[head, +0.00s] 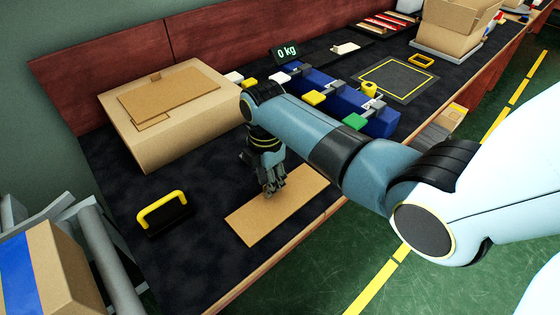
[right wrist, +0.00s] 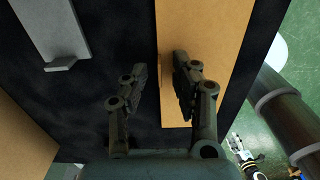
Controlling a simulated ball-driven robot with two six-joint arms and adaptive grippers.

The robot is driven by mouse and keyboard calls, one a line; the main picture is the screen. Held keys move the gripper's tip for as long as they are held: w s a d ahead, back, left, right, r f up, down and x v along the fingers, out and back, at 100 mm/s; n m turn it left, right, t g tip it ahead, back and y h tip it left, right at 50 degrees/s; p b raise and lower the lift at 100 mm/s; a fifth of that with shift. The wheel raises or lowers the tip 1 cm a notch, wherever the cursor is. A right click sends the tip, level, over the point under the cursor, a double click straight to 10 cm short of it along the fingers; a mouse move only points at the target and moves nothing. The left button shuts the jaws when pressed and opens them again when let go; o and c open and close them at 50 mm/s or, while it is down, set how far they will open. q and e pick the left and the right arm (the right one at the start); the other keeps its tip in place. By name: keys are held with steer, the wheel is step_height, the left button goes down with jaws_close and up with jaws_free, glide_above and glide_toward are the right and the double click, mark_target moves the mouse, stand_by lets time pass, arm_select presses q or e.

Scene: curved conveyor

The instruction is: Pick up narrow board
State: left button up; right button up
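A flat tan narrow board (head: 278,207) lies on the black work surface near its front edge. In the right wrist view the board (right wrist: 207,35) runs up from between and right of the fingers. My right gripper (head: 272,190) points down at the board's far long edge. In the right wrist view my right gripper (right wrist: 161,72) is open and empty, with one finger over the board and the other beyond its left edge. I cannot tell whether either finger touches it.
A large cardboard box (head: 190,140) with flat cardboard pieces on top stands behind left. A black tool with a yellow handle (head: 160,207) lies left of the board. Blue units (head: 330,98) with coloured blocks stand behind right.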

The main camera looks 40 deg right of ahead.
jaws_close()
steer(key=shift+r, duration=0.1)
